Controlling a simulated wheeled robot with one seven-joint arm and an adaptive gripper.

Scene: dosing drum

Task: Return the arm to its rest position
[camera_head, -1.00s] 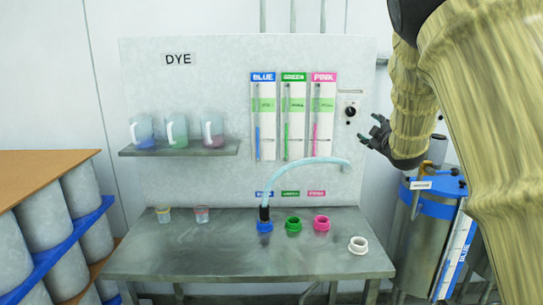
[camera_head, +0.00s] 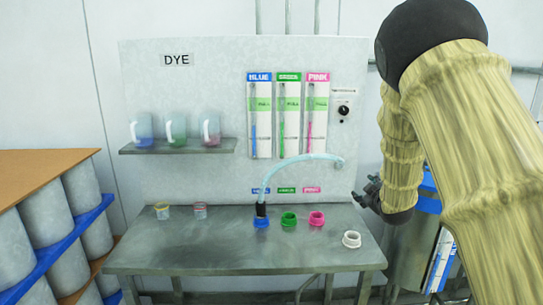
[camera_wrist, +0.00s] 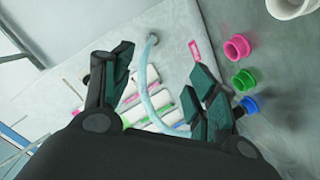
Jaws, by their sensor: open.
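My gripper (camera_head: 368,193) is at the right end of the dye bench, beside the panel's right edge and above the bench top. It also shows in the wrist view (camera_wrist: 160,90), with its two fingers spread apart and nothing between them.
The steel bench (camera_head: 190,250) carries a green port (camera_head: 288,220), a pink port (camera_head: 316,219), a white ring (camera_head: 351,239) and two small cups (camera_head: 162,211). A knob (camera_head: 343,111) sits on the panel. A blue-banded drum (camera_head: 428,200) stands at the right. Grey drums (camera_head: 35,215) stand at the left.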

